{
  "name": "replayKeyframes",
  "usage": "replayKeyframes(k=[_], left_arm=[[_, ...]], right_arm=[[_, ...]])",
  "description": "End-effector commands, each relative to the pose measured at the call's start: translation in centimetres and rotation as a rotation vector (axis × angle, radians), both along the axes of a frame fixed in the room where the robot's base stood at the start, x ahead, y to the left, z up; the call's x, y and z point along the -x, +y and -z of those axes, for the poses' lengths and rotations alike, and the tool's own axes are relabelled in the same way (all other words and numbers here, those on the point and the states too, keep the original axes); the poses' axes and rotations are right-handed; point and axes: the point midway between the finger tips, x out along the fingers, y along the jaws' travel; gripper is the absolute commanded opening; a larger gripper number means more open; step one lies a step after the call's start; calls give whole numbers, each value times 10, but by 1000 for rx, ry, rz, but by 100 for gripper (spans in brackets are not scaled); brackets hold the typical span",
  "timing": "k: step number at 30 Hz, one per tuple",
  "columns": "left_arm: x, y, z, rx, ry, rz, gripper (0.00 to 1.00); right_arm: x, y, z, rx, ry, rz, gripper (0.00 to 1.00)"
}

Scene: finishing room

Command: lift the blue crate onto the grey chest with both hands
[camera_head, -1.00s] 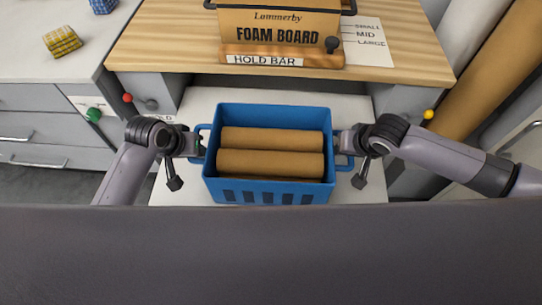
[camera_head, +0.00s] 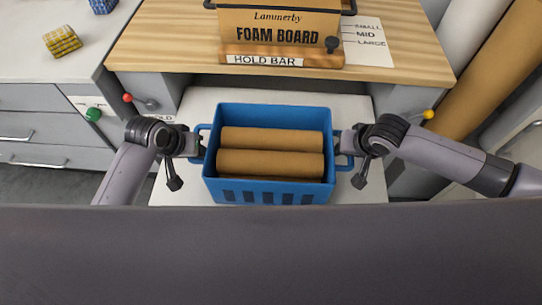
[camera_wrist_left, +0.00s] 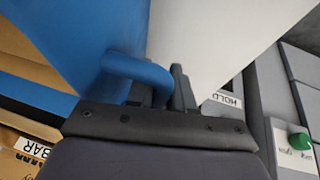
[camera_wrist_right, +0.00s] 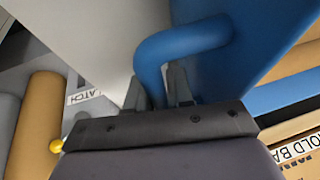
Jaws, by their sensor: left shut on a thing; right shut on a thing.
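The blue crate (camera_head: 268,197) sits in the middle of the head view, level, over a white surface; I cannot tell whether it touches it. Brown rolls (camera_head: 270,162) lie inside it. My left gripper (camera_head: 197,146) is shut on the crate's left handle, which also shows in the left wrist view (camera_wrist_left: 137,68). My right gripper (camera_head: 343,144) is shut on the right handle, which also shows in the right wrist view (camera_wrist_right: 185,42). A grey drawer unit (camera_head: 40,128) with a pale top, apparently the grey chest, stands at the left.
A wooden bench top (camera_head: 160,45) behind the crate carries a foam board box (camera_head: 280,20) and a hold bar (camera_head: 320,58). A yellow checked block (camera_head: 62,41) and a blue item (camera_head: 103,5) lie on the pale top. Tall rolls (camera_head: 490,75) stand at the right.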

Motion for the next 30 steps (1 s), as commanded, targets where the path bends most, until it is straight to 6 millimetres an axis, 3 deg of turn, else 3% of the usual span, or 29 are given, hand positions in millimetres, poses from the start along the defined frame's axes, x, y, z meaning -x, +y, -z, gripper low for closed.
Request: replayKeyframes(k=[16,30], left_arm=[[0,0,0,-1,0,0,0],[-2,0,-17,1,-6,-1,0]], right_arm=[[0,0,0,1,1,0,0],[-1,0,-16,-2,-4,0,0]])
